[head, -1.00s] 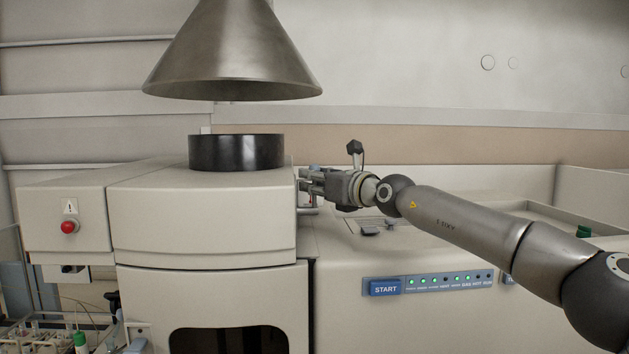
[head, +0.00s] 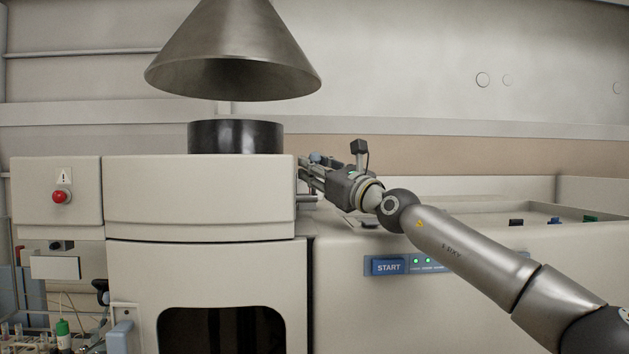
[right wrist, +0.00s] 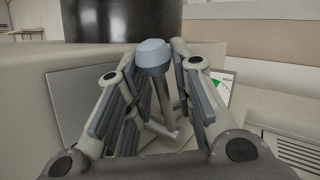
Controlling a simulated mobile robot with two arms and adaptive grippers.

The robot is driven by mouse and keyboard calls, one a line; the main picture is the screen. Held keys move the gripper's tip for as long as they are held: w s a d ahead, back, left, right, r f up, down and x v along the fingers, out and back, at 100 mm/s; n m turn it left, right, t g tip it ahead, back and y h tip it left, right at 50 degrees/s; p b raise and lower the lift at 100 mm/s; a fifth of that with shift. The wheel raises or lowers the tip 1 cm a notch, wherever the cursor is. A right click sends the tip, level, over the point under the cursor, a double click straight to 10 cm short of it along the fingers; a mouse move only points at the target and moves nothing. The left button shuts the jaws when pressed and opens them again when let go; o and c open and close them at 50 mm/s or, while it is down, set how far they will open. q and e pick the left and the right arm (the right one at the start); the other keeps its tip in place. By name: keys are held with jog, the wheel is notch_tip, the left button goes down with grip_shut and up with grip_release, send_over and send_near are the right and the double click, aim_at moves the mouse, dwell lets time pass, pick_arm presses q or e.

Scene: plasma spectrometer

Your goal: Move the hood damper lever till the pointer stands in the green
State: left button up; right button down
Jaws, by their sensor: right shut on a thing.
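The hood damper lever has a blue-grey rounded knob (right wrist: 152,57) on a thin grey stem in the right wrist view. The knob also shows small in the head view (head: 316,158), at the right side of the instrument housing. My right gripper (head: 309,170) is shut on the lever, with its fingers on both sides of it, also in the right wrist view (right wrist: 155,72). A dial with a green band (right wrist: 222,88) shows partly behind the right-hand finger. Its pointer cannot be made out clearly. My left gripper is not in view.
A black collar (head: 236,137) stands on the housing (head: 200,195), below a metal cone hood (head: 235,55). A lower cabinet with a START button (head: 388,267) lies under my right arm. A red button (head: 62,197) is at left. Tubes stand at lower left.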

dwell(0.3)
jog(key=c, duration=1.5)
grip_release()
jog(key=shift+s+r, duration=0.1)
jog(key=shift+s, duration=0.1)
jog(key=shift+s+d, duration=0.25)
jog(key=shift+s, duration=0.25)
jog(key=v, duration=1)
jog(key=shift+d+f, duration=0.3)
jog(key=shift+f, duration=0.1)
jog(key=shift+s, duration=0.15)
